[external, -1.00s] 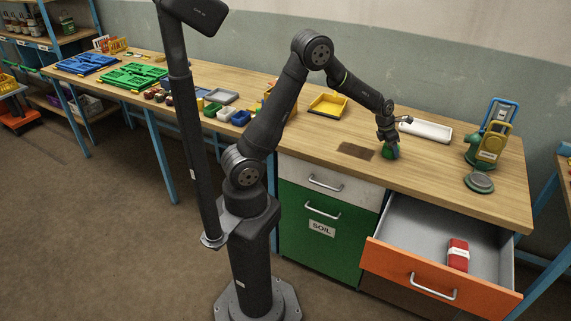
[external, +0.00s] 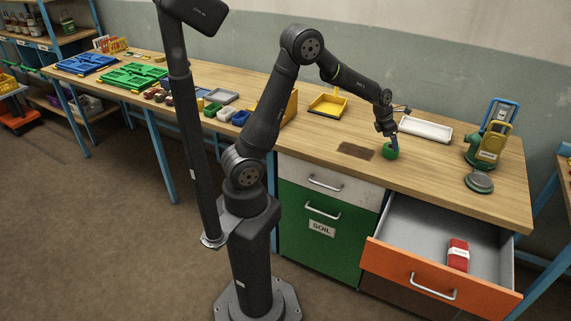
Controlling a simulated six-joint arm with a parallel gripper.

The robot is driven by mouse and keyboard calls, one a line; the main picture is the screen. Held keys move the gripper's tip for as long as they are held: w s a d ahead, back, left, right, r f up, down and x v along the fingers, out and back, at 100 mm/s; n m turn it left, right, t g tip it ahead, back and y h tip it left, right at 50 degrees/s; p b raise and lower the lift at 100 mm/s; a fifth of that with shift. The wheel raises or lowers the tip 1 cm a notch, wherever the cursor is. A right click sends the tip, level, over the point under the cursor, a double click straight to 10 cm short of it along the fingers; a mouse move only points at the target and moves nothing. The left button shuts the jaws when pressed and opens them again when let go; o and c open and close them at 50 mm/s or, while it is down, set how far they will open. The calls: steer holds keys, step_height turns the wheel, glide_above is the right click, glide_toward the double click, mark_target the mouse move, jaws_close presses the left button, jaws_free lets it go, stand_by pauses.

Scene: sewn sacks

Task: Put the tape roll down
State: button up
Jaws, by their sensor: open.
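The green tape roll (external: 390,152) rests on the wooden bench top, right of a dark brown patch. My gripper (external: 392,140) is just above the roll, pointing down, with its jaws open. A blue finger shows at the roll's top edge. Whether a finger still touches the roll is too small to tell.
A brown patch (external: 356,151) lies on the bench left of the roll. A white tray (external: 425,130) is behind it, and a yellow tray (external: 328,104) is farther left. A green machine (external: 487,148) stands at right. An orange-fronted drawer (external: 440,277) is open below, holding a red sack (external: 458,254).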

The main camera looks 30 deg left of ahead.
mark_target(391, 146)
steer(key=v, duration=0.7)
steer(key=shift+r, duration=0.15)
steer(key=x, duration=1.2)
steer(key=shift+s+a, duration=0.1)
steer(key=shift+s, duration=0.05)
steer(key=shift+r, duration=1.1)
